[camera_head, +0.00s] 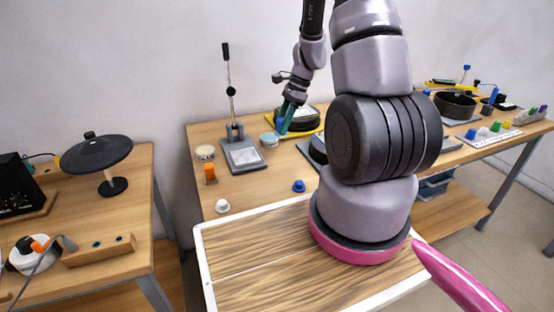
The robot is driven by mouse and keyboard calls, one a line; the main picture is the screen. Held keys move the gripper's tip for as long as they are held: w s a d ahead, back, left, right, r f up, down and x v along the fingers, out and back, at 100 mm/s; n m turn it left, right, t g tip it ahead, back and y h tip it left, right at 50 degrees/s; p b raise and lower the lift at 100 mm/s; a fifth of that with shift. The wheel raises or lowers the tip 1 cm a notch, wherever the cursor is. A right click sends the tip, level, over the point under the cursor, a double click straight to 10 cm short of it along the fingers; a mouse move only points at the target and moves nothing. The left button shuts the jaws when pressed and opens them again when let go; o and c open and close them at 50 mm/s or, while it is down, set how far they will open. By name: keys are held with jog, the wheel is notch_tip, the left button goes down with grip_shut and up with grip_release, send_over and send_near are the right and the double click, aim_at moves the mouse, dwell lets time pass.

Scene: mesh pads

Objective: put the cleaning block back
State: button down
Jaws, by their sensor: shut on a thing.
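My gripper (290,104) is over the far part of the middle table, pointing down. It is shut on a small teal piece (285,122), which looks like the cleaning block. The piece is too small in view to make out its exact shape, or whether its lower end touches anything. Just left of it stands a low round light-blue and white pot (269,139). Right behind my gripper is a dark round dish (299,118) on a yellow base.
A lever stand (240,150) with a grey plate is left of my gripper. An orange bottle (210,173), a round tin (205,153), a white knob (222,205) and a blue knob (299,186) stand nearer. My arm hides part of the table's middle.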

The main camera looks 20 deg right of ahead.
jog(key=shift+m, duration=0.3)
jog(key=f, duration=0.4)
jog(key=shift+s+d+f, duration=0.1)
jog(key=shift+d+f, duration=0.1)
jog(key=shift+f, duration=2.7)
jog(key=shift+f, duration=0.15)
jog(key=c, duration=0.5)
grip_release()
